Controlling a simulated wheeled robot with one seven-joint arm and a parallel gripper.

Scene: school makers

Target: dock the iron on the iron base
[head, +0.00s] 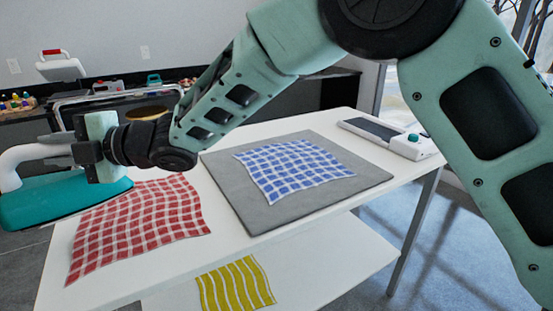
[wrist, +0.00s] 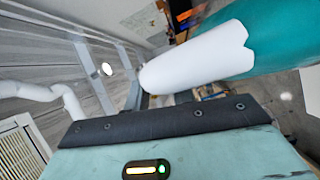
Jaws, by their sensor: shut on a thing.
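The iron (head: 65,203), with a teal body and a white handle, is at the far left in the head view. It is held off the left side of the white table, beside the red checked cloth (head: 140,222). My gripper (head: 76,150) is shut on its white handle. In the wrist view the iron's white handle (wrist: 195,62) and teal body fill the upper right; the fingertips are not clear there. A white unit with a dark plate and a teal knob (head: 405,144), apparently the iron base, sits at the table's far right end, well away from the iron.
A grey board (head: 235,190) with a blue checked cloth (head: 294,170) lies mid-table, between the iron and the base. A yellow cloth (head: 235,287) lies on the lower shelf (head: 330,262). A dark counter with machines runs behind. Bare table shows around the board.

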